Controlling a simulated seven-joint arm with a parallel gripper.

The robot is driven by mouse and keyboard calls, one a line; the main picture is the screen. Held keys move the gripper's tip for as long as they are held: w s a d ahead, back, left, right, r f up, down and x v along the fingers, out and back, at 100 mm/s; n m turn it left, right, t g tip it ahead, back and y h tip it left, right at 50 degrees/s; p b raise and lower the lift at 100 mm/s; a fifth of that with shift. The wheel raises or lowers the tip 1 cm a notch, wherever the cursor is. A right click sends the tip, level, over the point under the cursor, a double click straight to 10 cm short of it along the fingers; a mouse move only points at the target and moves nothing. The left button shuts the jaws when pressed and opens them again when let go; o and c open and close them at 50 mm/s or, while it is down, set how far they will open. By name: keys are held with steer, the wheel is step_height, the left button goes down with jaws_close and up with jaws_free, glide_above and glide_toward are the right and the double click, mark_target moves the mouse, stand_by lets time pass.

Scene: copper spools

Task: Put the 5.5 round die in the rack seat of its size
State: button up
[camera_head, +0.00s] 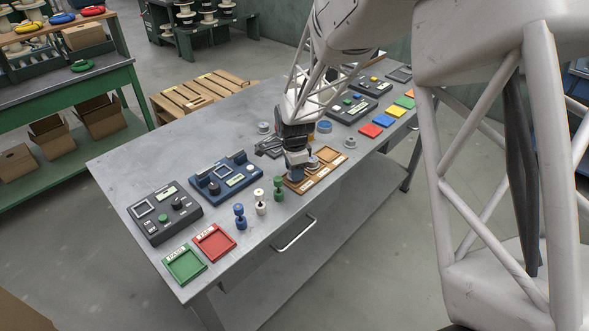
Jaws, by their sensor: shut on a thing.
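The brown rack (303,188) lies near the table's front edge, right of the spools. It has light label strips and seats; their sizes are too small to read. My gripper (295,173) points down over the rack's left end. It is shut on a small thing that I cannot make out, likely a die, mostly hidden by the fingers. A round grey piece (313,163) sits at the rack beside the gripper. One grey round piece (349,142) stands right of the rack and another (263,127) stands behind the gripper on the left. I cannot tell which is the 5.5 die.
Blue, white and green spools (260,201) stand left of the rack. Behind them are a blue device (225,179) and a dark device (165,213). Green (185,265) and red (214,243) trays lie at the front left. Coloured tiles (384,120) lie at the right. The far-left tabletop is clear.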

steer(key=shift+f, duration=0.3)
steer(key=o, duration=1.1)
steer(key=shift+r, duration=0.15)
step_height(320, 180, up, 12)
steer(key=shift+r, duration=0.15)
stand_by(0.4)
